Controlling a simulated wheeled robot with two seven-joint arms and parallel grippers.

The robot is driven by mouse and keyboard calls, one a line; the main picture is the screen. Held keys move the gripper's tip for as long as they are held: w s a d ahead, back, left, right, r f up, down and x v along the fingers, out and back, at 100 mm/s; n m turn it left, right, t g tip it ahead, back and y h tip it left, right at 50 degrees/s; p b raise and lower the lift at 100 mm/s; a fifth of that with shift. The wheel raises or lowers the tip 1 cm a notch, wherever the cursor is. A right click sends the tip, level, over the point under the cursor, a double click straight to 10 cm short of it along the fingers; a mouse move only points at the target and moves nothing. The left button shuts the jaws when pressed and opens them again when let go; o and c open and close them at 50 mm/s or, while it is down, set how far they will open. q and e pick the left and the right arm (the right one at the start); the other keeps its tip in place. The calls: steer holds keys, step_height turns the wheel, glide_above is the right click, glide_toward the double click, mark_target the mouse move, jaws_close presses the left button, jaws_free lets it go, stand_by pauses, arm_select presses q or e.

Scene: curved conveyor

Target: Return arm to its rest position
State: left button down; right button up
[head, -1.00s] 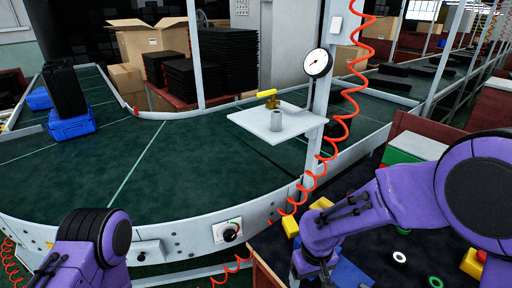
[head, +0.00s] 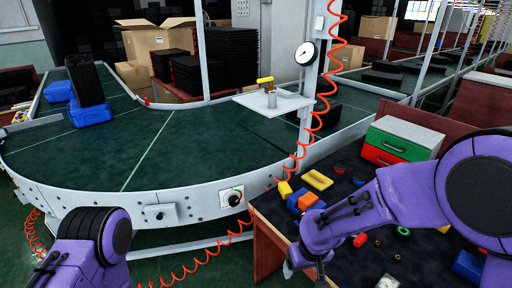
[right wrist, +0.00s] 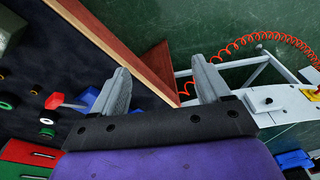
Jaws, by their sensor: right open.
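My purple right arm (head: 375,205) reaches in from the right in the head view, bent at the elbow. My right gripper (head: 304,268) hangs at its end, over the near left part of the dark table. In the right wrist view its two grey fingers (right wrist: 163,88) stand well apart, with nothing between them. The table's wooden edge and the green floor show beyond them. My purple left arm (head: 90,250) shows at the lower left of the head view. Its gripper is out of the picture.
The dark table (head: 350,260) holds small coloured parts and a green-and-red drawer box (head: 398,140). The curved conveyor (head: 130,150) carries blue trays (head: 90,112) at far left. A red coiled hose (head: 322,105) hangs by a post with a gauge (head: 305,54).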

steer(key=s+d+f+m+t+h+b, duration=0.1)
steer(key=s+d+f+m+t, duration=0.1)
steer(key=d+f+m+t, duration=0.25)
steer(key=s+d+f+m+t+h, duration=0.1)
steer(key=s+d+f+m, duration=0.2)
steer(key=d+f, duration=0.4)
steer(key=s+d+f+m+g+h, duration=0.1)
steer(key=s+d+f+g, duration=0.1)
steer(key=s, duration=0.7)
steer(key=s+d+f+m+g+h+b, duration=0.1)
steer(key=s+d+f, duration=0.3)
steer(key=s+f, duration=0.3)
steer(key=s, duration=0.2)
steer(key=shift+s+d+g, duration=0.3)
steer(key=shift+s+g, duration=0.05)
